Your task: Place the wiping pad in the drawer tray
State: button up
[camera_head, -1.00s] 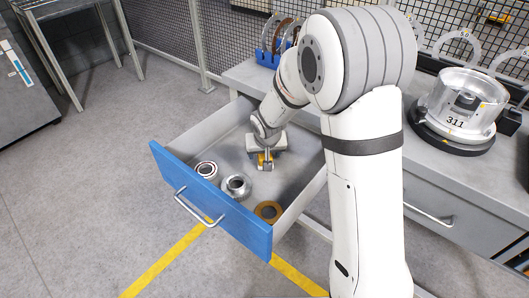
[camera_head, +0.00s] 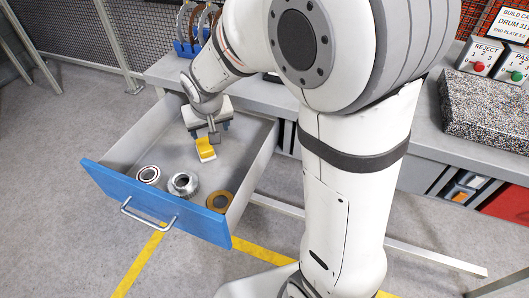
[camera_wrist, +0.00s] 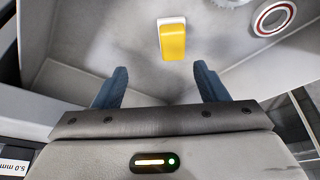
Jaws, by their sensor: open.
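The wiping pad (camera_head: 206,147) is a small yellow block with a white edge. It lies on the floor of the open drawer tray (camera_head: 257,150), which is grey inside with a blue front. The pad also shows in the wrist view (camera_wrist: 173,40), apart from my fingers. My gripper (camera_head: 209,127) is over the back part of the drawer, just behind the pad. In the wrist view its two blue fingers (camera_wrist: 160,85) are spread wide with nothing between them.
A bearing ring (camera_head: 148,175), a metal hub (camera_head: 183,184) and a brown ring (camera_head: 219,201) lie along the drawer's front. The bench top (camera_head: 280,97) is behind the drawer. A granite slab (camera_head: 487,112) and a reject box (camera_head: 484,58) stand at right.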

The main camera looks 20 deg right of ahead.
jog(key=s+d+r+g, duration=0.1)
jog(key=s+d+r, duration=0.1)
jog(key=s+d, duration=0.4)
jog(key=s+d+r+m+g, duration=0.1)
jog(key=s+d, duration=0.6)
jog(key=s, duration=0.7)
jog(key=shift+r, duration=0.75)
